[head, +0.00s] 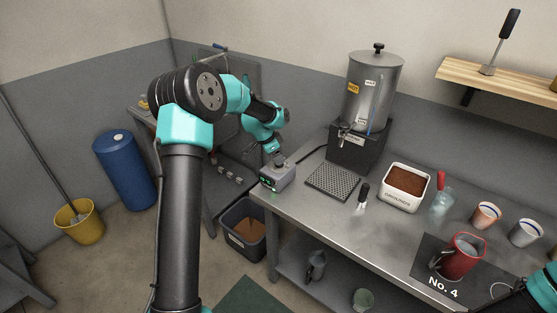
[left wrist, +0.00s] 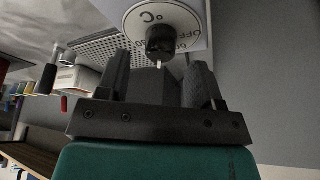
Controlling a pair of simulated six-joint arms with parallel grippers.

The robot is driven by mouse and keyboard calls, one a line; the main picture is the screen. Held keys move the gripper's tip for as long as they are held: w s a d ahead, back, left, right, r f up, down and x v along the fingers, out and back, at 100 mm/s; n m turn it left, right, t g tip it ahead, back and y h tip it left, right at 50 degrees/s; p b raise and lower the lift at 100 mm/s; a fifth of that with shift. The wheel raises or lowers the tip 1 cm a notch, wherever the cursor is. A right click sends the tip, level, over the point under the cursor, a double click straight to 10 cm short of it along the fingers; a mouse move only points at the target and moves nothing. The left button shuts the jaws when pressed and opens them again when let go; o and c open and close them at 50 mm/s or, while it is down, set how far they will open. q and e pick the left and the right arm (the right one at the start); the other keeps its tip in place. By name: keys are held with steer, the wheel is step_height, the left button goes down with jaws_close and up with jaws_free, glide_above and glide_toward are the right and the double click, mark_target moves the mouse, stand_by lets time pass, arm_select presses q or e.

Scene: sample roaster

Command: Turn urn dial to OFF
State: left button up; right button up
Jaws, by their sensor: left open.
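The urn dial (left wrist: 160,42) is a black knob with a white mark on a round pale face marked °C and OFF, in the left wrist view. Its mark points down in that picture, away from the OFF lettering; the exact setting cannot be read. In the head view the grey control box (head: 279,177) with green lights stands at the table's left corner. My left gripper (left wrist: 160,82) is open, with the knob just beyond and between its fingertips, apparently untouched. In the head view my left gripper (head: 276,154) is at the box's top. The steel urn (head: 371,90) stands behind.
A perforated drip tray (head: 333,181), a white grounds box (head: 405,186), a dark-handled brush (head: 363,194), cups and a red jug (head: 461,256) occupy the table (head: 335,222). A grey bin (head: 243,229) stands below the left edge. My right arm shows only at lower right.

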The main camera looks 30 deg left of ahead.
arm_select(q)
steer(key=shift+x, duration=1.4)
steer(key=c, duration=0.9)
